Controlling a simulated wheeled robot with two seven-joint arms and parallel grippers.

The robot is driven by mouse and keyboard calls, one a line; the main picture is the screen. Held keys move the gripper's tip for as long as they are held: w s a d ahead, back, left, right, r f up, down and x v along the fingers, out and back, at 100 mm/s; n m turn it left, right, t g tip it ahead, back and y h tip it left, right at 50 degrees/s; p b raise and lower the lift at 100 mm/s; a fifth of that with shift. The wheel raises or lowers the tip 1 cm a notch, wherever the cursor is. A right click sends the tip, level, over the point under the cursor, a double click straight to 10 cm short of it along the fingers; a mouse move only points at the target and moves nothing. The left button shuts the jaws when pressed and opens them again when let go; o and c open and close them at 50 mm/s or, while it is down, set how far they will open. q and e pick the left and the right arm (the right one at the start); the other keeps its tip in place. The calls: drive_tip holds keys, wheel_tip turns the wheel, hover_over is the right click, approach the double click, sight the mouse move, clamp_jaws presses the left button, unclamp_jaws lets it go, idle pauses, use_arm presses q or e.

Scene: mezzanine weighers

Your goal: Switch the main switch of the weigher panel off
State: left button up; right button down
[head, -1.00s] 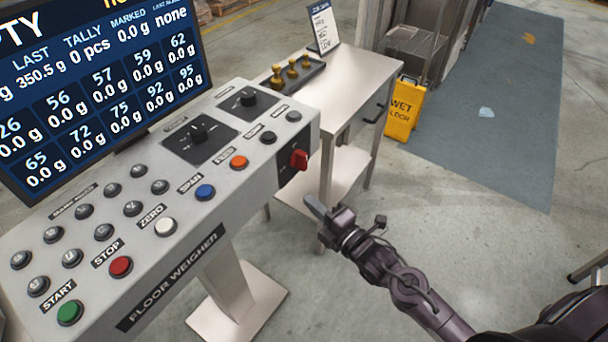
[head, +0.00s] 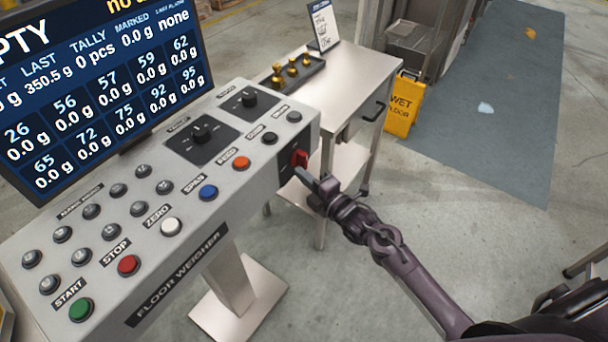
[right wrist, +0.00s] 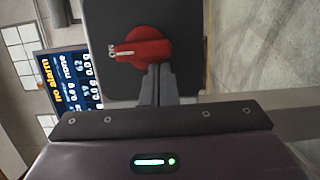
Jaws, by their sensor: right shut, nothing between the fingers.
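The weigher panel (head: 215,235) is a grey sloped console on a pedestal. Its main switch is a red rotary handle (head: 300,158) on a dark plate on the panel's right end face. In the right wrist view the red handle (right wrist: 145,47) points to the ON mark (right wrist: 112,50). My right gripper (head: 305,176) is shut and empty, its fingertips right at the handle. The right wrist view shows the closed fingertips (right wrist: 157,72) at the handle's edge; I cannot tell whether they touch it. My left gripper is not in view.
A steel table (head: 345,85) with a tray of brass weights (head: 292,74) and a sign stands behind the panel. A yellow wet-floor sign (head: 403,105) stands beyond it. Buttons and two black knobs cover the panel top.

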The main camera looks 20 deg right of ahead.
drive_tip(key=shift+f+n+b, duration=0.1)
drive_tip(key=shift+n+b, duration=0.2)
drive_tip(key=shift+b, duration=0.15)
drive_tip(key=shift+d+f+n+b, duration=0.1)
drive_tip(key=shift+f+n+b, duration=0.05)
drive_tip(key=shift+n+b, duration=0.45)
